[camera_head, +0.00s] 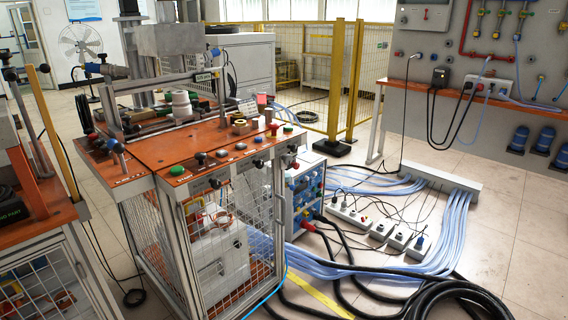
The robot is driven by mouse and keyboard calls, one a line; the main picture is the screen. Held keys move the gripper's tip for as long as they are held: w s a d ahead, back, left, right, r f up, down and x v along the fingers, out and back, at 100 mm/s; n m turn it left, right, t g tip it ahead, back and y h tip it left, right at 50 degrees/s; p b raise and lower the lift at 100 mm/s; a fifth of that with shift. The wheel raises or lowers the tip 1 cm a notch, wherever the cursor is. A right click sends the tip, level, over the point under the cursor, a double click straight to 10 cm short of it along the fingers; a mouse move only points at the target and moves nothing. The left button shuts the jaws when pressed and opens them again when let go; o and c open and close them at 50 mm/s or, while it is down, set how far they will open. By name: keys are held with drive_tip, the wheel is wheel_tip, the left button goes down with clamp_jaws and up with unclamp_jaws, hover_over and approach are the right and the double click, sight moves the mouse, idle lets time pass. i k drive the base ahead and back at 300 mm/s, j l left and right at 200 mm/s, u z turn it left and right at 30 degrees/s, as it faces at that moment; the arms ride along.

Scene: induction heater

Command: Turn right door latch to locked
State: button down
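The induction heater bench has an orange top (150,152) and a grey frame with wire mesh sides, standing left of centre. A front mesh panel (262,210) faces right, and another mesh panel (140,228) faces left. Small dark knob-like parts (215,183) sit along the front edge under the top, with another one (258,164) farther right. I cannot tell which part is the right door latch or how it is turned. The mesh panels look closed. My gripper is not in view.
Black hoses (350,285) and pale blue cables (390,270) cover the floor right of the bench. A power strip (375,228) lies among them. A second mesh-sided bench (45,235) stands close at left. Bare floor shows at far right.

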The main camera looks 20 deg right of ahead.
sight(286, 159)
drive_tip(key=i+l+u, duration=0.15)
drive_tip(key=l, duration=0.3)
drive_tip(key=i+l+u, duration=0.1)
drive_tip(key=l, duration=0.4)
drive_tip(key=i+l+u, duration=0.15)
drive_tip(key=l, duration=0.35)
drive_tip(key=i+l+u, duration=0.1)
drive_tip(key=l, duration=0.4)
drive_tip(key=i+l+u, duration=0.15)
drive_tip(key=l, duration=0.35)
drive_tip(key=i+l+u, duration=0.1)
drive_tip(key=l, duration=0.45)
drive_tip(key=k+j, duration=0.15)
drive_tip(key=k, duration=0.65)
drive_tip(key=i+j, duration=0.15)
drive_tip(key=i, duration=0.45)
drive_tip(key=z, duration=0.05)
